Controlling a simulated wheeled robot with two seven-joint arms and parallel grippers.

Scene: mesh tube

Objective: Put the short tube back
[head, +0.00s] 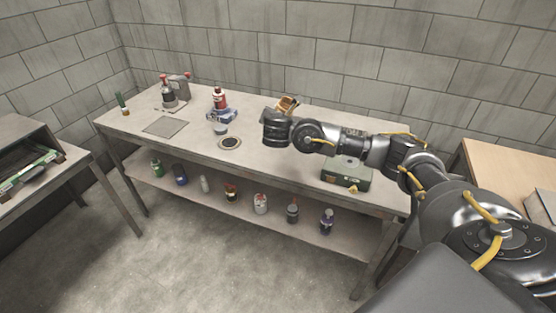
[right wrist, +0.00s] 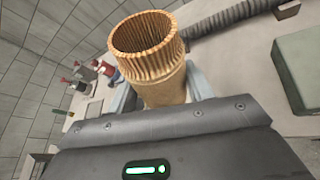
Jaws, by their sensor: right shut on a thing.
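A short, tan, ribbed tube (right wrist: 160,80) with an open top stands between the fingers of my right gripper (right wrist: 160,93) in the right wrist view. The gripper is shut on it, with a pale finger on each side. In the head view the tube (head: 288,103) shows as a small brown piece just behind my right gripper (head: 279,122), above the far side of the grey workbench (head: 190,125). My wrist partly hides it there, and I cannot tell its height above the bench. My left gripper is not in view.
A dark green box (head: 346,173) sits near the bench's front right. Red-topped bottles (head: 219,99), a grey plate (head: 165,126) and a dark round disc (head: 230,143) lie to the left. A ribbed grey hose (right wrist: 235,19) lies behind the tube. Several bottles stand on the lower shelf.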

